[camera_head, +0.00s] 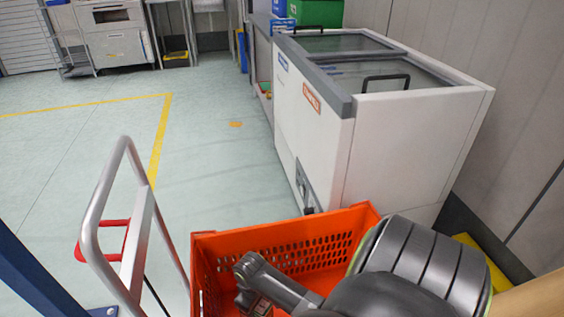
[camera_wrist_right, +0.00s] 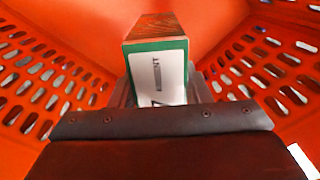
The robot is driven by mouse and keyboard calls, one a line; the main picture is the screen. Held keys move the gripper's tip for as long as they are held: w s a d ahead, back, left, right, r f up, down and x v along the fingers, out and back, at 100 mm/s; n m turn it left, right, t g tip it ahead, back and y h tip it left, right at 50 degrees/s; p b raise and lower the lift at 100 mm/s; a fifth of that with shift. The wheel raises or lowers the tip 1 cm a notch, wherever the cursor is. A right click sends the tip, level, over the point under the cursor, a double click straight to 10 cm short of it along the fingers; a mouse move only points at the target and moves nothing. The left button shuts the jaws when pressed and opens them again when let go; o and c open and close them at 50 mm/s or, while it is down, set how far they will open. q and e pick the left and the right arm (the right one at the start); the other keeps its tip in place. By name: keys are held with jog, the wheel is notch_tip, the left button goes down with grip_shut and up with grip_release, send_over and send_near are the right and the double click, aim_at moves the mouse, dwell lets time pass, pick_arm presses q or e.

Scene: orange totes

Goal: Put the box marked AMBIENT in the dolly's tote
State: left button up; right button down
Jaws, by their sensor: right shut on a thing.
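The orange tote (camera_head: 282,239) is at the bottom centre of the head view, beside a silver tubular handle (camera_head: 142,222). My right arm reaches down into it, and the gripper end and a small part of the box show low in the tote. In the right wrist view my right gripper (camera_wrist_right: 161,92) is shut on the box (camera_wrist_right: 157,72), which has a green edge, a brown top and a white label partly reading AMBIENT. The tote's slotted orange walls surround the box. Whether the box touches the tote floor is hidden. My left gripper is not in view.
A white chest freezer (camera_head: 395,130) with a glass lid stands just behind the tote. Green and blue bins (camera_head: 315,12) are beyond it. Open floor (camera_head: 215,150) with a yellow line lies to the left.

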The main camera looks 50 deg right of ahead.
notch_tip(320, 180, down, 4)
jog(key=shift+r+b, duration=0.15)
jog(key=shift+b, duration=0.45)
jog(key=shift+f, duration=0.65)
notch_tip(320, 180, down, 2)
jog(key=shift+f+b, duration=0.2)
jog(key=shift+b, duration=0.7)
jog(key=shift+f, duration=0.35)
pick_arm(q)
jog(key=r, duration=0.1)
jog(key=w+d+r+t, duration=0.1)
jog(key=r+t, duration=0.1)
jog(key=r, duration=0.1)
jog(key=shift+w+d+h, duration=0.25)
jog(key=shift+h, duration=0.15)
pick_arm(e)
jog(key=shift+f, duration=0.1)
jog(key=shift+f, duration=0.1)
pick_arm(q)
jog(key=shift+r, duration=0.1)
pick_arm(e)
jog(key=c, duration=0.8)
grip_release()
jog(key=shift+o, duration=0.2)
